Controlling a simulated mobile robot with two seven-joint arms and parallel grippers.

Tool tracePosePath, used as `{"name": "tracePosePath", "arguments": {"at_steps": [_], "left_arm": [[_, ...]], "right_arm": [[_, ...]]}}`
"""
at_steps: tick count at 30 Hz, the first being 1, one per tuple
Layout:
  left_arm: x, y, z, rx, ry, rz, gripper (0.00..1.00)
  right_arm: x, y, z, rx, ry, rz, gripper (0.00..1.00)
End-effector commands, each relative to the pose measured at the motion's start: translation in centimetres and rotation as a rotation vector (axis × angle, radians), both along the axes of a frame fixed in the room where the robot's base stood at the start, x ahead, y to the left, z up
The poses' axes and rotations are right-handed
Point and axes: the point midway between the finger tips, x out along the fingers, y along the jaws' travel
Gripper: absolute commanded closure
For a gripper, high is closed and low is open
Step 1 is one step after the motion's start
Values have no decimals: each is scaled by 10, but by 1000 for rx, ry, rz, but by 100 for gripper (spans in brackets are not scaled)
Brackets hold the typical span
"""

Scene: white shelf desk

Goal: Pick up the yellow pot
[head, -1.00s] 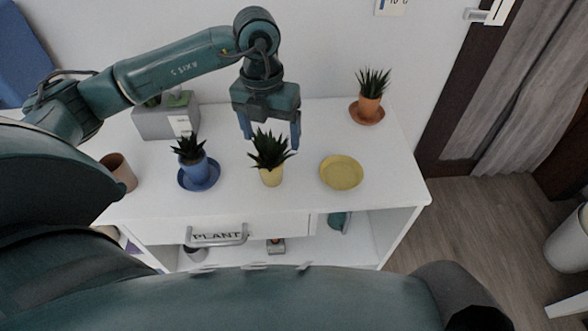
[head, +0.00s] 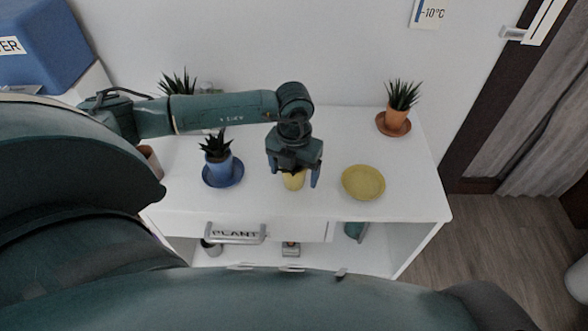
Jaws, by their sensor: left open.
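The yellow pot (head: 293,182) stands on the white desk top between the blue pot and the yellow saucer. Its plant is mostly hidden behind my left gripper. My left gripper (head: 294,181) points down over the pot, with its fingers apart, one on each side of the plant and the upper part of the pot. I cannot tell whether the fingers touch the pot. The yellow saucer (head: 363,183) lies empty to the right of the pot. My right gripper is not in view.
A blue pot with a plant (head: 218,165) stands on a blue saucer to the left. An orange pot (head: 396,117) with a plant stands at the back right. A brown pot (head: 150,159) is partly hidden by my arm. The desk top (head: 415,190) is clear at the right.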

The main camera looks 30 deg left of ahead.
Motion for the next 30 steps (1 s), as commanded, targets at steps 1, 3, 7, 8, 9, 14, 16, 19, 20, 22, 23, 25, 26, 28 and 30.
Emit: {"name": "tracePosePath", "arguments": {"at_steps": [1,3,7,8,9,14,16,19,20,22,23,25,26,28,30], "left_arm": [[0,0,-4,1,1,-1,21],[0,0,-7,0,0,-1,21],[0,0,-8,0,0,-1,21],[0,0,-8,0,0,-1,21],[0,0,-8,0,0,-1,21],[0,0,-7,0,0,-1,34],[0,0,-7,0,0,-1,40],[0,0,-7,0,0,-1,48],[0,0,-7,0,0,-1,50],[0,0,-7,0,0,-1,56],[0,0,-7,0,0,-1,59],[0,0,-7,0,0,-1,64],[0,0,-7,0,0,-1,67],[0,0,-7,-1,0,-1,72],[0,0,-6,-1,-2,-1,78]], "right_arm": [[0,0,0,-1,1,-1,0],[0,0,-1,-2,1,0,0],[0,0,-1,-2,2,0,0],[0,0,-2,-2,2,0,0],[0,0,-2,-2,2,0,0],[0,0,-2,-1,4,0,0],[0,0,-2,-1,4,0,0],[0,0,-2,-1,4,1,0],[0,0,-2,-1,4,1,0],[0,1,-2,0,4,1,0],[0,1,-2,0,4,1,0],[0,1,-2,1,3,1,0],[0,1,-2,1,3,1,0],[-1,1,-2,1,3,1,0],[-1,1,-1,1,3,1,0]]}}
